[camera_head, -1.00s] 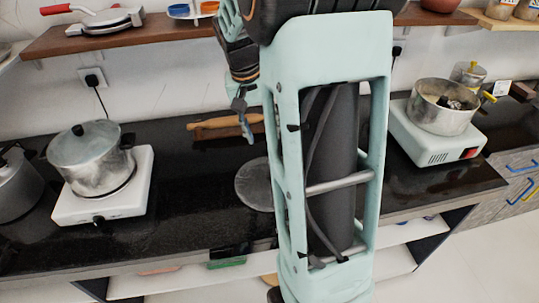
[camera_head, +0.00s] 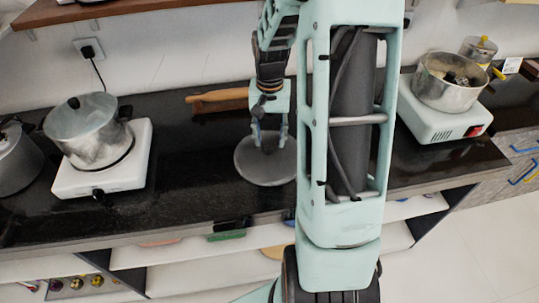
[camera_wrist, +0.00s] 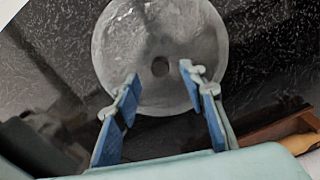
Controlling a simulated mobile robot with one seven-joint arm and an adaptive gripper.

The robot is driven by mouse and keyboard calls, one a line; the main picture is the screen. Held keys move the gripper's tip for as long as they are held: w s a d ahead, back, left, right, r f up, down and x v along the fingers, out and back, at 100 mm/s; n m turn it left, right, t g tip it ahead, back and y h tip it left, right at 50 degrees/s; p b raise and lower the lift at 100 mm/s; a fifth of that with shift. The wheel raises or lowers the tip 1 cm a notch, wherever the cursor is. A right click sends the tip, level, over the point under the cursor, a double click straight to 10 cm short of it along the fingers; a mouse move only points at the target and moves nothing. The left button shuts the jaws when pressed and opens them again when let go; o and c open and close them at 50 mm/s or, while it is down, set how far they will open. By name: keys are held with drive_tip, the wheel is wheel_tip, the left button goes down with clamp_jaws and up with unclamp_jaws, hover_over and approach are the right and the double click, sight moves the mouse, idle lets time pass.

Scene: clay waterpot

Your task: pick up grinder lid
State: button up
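A flat grey round disc, which looks like the grinder lid (camera_head: 263,172), lies on the black countertop left of my arm. In the wrist view the disc (camera_wrist: 160,30) has a small dark spot, a hole or a knob, at its centre. My gripper (camera_head: 269,143) is over the disc. In the wrist view my gripper (camera_wrist: 160,74) is open and empty, with one blue-padded finger on each side of the dark spot. I cannot tell whether the fingertips touch the disc. The grinder (camera_head: 436,120), a white base with a metal bowl (camera_head: 447,92), stands at the right; the bowl has no lid on it.
A wooden rolling-pin-like piece (camera_head: 215,97) lies behind the disc. A canister with a yellow knob (camera_head: 478,49) is behind the grinder. The countertop (camera_head: 190,180) left of the disc is clear.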

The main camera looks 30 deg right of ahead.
sight(269, 152)
drive_tip(key=shift+a+f, duration=0.1)
drive_tip(key=shift+f, duration=1.35)
drive_tip(key=shift+c, duration=0.7)
clamp_jaws()
drive_tip(key=shift+r, duration=0.1)
